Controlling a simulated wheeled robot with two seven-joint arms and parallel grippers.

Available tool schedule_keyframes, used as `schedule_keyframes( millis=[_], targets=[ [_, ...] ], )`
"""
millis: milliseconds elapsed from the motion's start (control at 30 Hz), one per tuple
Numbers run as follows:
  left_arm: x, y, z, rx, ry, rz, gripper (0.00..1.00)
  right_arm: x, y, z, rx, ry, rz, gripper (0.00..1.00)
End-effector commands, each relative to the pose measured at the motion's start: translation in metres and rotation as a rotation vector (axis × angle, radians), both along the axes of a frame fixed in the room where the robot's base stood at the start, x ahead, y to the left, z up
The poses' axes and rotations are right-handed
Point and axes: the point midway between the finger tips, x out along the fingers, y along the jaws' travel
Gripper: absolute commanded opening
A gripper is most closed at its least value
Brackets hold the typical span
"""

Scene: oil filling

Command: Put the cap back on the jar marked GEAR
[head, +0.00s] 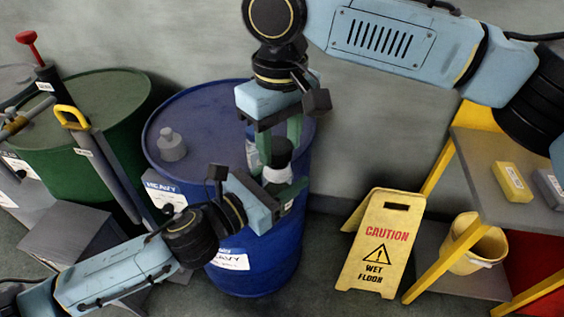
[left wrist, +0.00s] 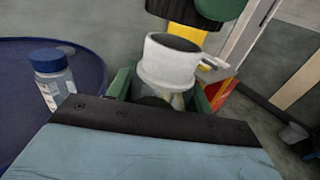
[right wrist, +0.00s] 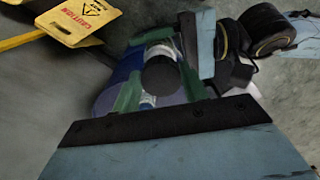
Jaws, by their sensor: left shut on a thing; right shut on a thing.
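My right gripper (head: 274,148) comes down from above, shut on a black round cap (head: 282,150). The cap is directly above the vessel, and whether they touch is unclear. In the right wrist view the cap (right wrist: 160,75) sits between the green fingers with a white edge below it. No GEAR marking can be read.
A blue drum (head: 215,105) carries a grey bung (head: 172,145) and a blue-capped bottle (left wrist: 52,76). A yellow wet-floor sign (head: 383,240) stands right of the drum. A shelf rack (head: 485,160) with a yellow bucket (head: 472,248) is further right. A green drum (head: 95,95) is left.

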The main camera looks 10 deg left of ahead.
Motion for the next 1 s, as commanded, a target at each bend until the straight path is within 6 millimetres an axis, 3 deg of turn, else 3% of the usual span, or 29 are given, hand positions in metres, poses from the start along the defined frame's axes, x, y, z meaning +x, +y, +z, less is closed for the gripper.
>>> schedule_keyframes(
  millis=[367, 733, 1000],
  targets=[
    [0.0, 0.0, 0.001, -0.001, -0.001, 0.0, 0.1, 0.0, 0.0, 0.0, -0.001, -0.002, 0.0, 0.22],
    [0.0, 0.0, 0.001, -0.001, -0.001, 0.0, 0.1, 0.0, 0.0, -0.017, 0.0, -0.001, 0.0, 0.22],
    [0.0, 0.0, 0.001, -0.001, -0.001, 0.0, 0.1, 0.001, 0.0, -0.018, 0.0, -0.004, -0.001, 0.22]
  ],
)
